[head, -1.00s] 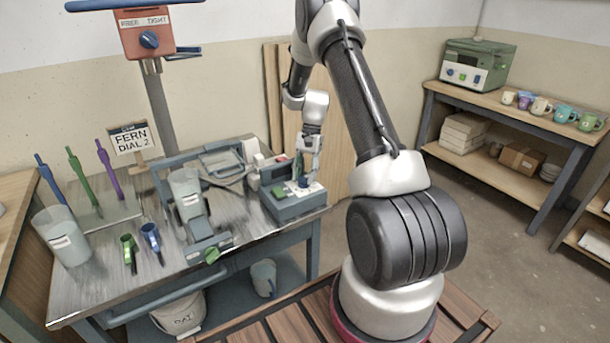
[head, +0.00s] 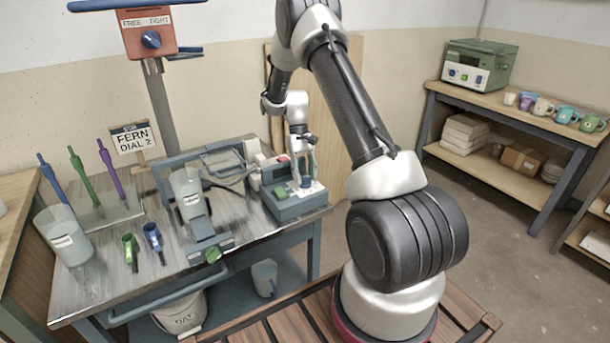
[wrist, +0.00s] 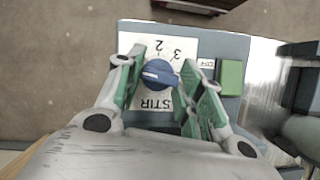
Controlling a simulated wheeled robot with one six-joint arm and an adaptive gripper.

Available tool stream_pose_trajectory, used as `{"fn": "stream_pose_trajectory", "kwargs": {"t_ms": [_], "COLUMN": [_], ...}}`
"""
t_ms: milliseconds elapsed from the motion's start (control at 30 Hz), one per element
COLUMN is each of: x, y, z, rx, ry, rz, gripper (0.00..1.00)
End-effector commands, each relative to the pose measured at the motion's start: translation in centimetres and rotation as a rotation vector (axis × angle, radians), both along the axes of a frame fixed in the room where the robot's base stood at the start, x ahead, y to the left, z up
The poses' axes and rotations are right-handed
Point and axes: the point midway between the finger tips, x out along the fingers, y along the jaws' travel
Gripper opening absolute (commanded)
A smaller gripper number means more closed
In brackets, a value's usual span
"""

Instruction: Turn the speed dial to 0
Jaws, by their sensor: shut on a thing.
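The speed dial is a blue knob (wrist: 159,73) with a pale pointer line, on a white plate marked STIR, 2 and 3 in the wrist view. The line points toward picture left; other numbers on the plate are hidden or unreadable. The dial sits on top of a grey-blue control box (head: 290,207) at the bench's right end. My gripper (wrist: 160,82) points down over the plate, its two green-padded fingers on either side of the knob, shut on it. It also shows in the head view (head: 304,176).
A green button (wrist: 231,78) by an OFF label lies right of the dial. A clear jug (head: 187,195) stands on the stirrer left of the box. A sign (head: 134,138) reads FERN DIAL 2.

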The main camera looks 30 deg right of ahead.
Motion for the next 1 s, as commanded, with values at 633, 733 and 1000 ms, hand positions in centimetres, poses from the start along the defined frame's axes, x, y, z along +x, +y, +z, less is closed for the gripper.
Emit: {"fn": "stream_pose_trajectory", "kwargs": {"t_ms": [633, 733, 1000], "x": [0.03, 0.02, 0.01], "y": [-0.02, -0.01, 0.01], "z": [0.02, 0.02, 0.01], "rx": [-0.001, -0.001, 0.0], "ry": [-0.001, -0.001, -0.001], "rz": [0.046, 0.046, 0.044], "gripper": [0.39, 0.57, 0.59]}}
